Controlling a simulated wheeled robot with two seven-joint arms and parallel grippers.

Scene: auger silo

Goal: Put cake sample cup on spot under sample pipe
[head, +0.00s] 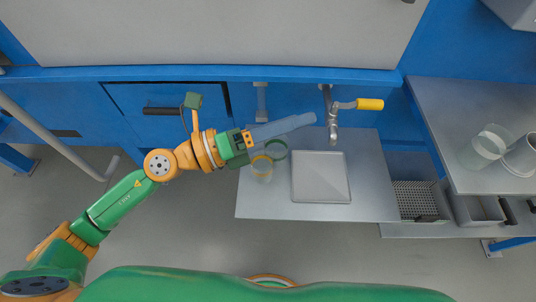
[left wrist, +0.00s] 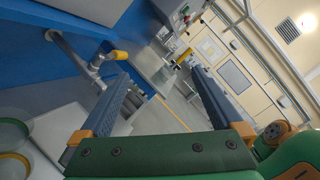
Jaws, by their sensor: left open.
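Two clear cups stand on the low steel table, a yellow-rimmed cup (head: 261,168) and a green-rimmed cup (head: 276,150); I cannot tell which is the cake sample cup. The pipe with a yellow handle (head: 333,118) comes out of the blue wall; it also shows in the left wrist view (left wrist: 95,66). A square grey tray (head: 320,177) lies in front of it. My left gripper (head: 306,122) is open, its fingers pointing right above the table, towards the pipe; they are apart in the left wrist view (left wrist: 160,78). It partly covers the green-rimmed cup. My right gripper is not in view.
A second, grey pipe (head: 262,98) comes down from the wall left of the first. A counter (head: 450,110) at right holds a clear jar (head: 486,148) and a metal vessel (head: 522,156). A perforated bin (head: 418,200) is beside the table. The steel table (head: 375,190) is bare right of the tray.

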